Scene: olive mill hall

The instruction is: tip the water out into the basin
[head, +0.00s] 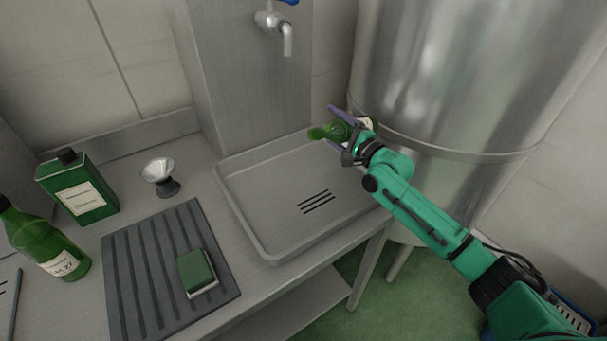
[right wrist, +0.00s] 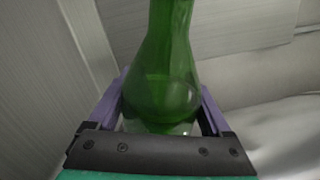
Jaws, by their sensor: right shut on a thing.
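My right gripper (head: 346,128) is shut on a green glass bottle (head: 338,131) and holds it over the back right part of the shallow metal basin (head: 262,236). In the head view the bottle lies tilted close to level, its neck pointing left over the basin. In the right wrist view the bottle (right wrist: 162,85) sits between the purple fingers (right wrist: 160,110), and a liquid line seems to show through the glass. I cannot see any water stream from the mouth. The basin has dark drain slots (head: 316,202) and looks empty. My left gripper is not in view.
A tap (head: 282,32) hangs above the basin. A large steel tank (head: 430,70) stands right behind my right gripper. Left of the basin are a ribbed mat (head: 130,262) with a green sponge (head: 196,271), a funnel (head: 158,172), a green tin (head: 78,188) and another green bottle (head: 40,243).

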